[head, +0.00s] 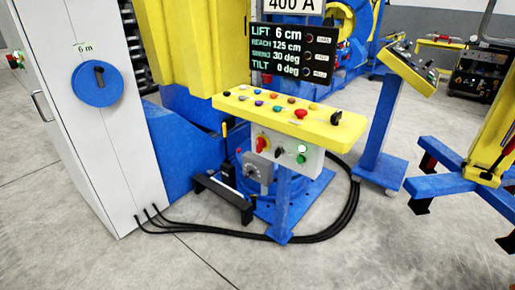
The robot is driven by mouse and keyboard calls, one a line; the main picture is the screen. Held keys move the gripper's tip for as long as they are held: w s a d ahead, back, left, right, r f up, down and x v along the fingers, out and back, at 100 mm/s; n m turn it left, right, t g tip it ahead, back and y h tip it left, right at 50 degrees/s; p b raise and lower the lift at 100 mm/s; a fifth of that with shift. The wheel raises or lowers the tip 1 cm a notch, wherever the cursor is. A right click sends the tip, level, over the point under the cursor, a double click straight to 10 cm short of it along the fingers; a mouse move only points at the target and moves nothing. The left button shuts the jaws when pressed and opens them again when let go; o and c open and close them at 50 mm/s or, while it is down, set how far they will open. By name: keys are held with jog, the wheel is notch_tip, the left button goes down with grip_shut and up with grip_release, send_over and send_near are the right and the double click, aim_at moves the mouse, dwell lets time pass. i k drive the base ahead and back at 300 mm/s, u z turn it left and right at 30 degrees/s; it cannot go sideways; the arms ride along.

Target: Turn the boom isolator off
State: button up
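I cannot read which switch is the boom isolator. A small grey box with a rotary handle (257,168) sits low on the console stand. A white switch box (284,148) under the console has a red knob, a dark rotary knob and green buttons. A black lever-like knob (336,117) stands at the console's right end. My gripper is not in view.
The yellow console (290,112) has a display (292,52) above it. Black cables (240,234) run across the floor from the cabinet. A second yellow panel on a blue post (385,112) and a blue-footed stand (450,180) are at right. Floor in front is clear.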

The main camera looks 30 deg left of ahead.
aim_at(262, 143)
jog(key=i, duration=0.4)
jog(key=u, duration=0.7)
jog(key=i, duration=1)
jog(key=u, duration=0.75)
